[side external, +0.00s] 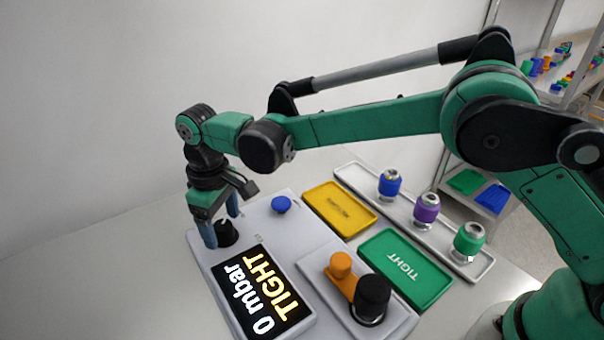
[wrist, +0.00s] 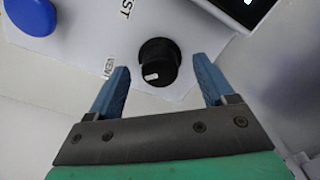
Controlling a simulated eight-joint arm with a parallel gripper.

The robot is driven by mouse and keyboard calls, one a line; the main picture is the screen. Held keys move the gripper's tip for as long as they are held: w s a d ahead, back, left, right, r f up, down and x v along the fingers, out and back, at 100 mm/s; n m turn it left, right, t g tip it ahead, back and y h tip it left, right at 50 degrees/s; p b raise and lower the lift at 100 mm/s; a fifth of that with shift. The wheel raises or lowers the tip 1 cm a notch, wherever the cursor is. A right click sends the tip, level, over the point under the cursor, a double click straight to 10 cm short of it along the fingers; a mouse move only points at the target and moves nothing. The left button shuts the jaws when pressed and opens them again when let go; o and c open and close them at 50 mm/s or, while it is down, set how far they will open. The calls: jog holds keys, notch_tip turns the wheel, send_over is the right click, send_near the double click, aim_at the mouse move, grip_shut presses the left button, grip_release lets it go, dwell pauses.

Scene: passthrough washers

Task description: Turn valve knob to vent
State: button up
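The black valve knob (side external: 226,233) stands on the white test panel, left of the blue button. In the wrist view the knob (wrist: 159,61) has a white mark at its lower left edge, close to a partly hidden label that seems to read "VENT" (wrist: 108,68). My gripper (side external: 222,226) points down at the knob. In the wrist view my gripper's blue fingers (wrist: 162,80) are spread apart on either side of the knob, with gaps to it. Nothing is held.
A blue button (side external: 282,204) is beside the knob. The display (side external: 262,292) reads "0 mbar TIGHT". An orange lever clamp (side external: 345,275), a yellow tray (side external: 340,208), a green tray (side external: 404,268) and a rack (side external: 463,259) with blue, purple and green parts stand to the right.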

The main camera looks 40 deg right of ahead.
aim_at(223, 225)
jog(key=shift+r, duration=2.8)
jog(key=s+d+r+m+t, duration=0.35)
jog(key=d+r, duration=0.35)
jog(key=d, duration=0.5)
jog(key=s+d+f+m+t, duration=0.3)
jog(key=s+d+m, duration=0.1)
jog(key=s+d, duration=0.6)
jog(key=shift+f+t, duration=0.35)
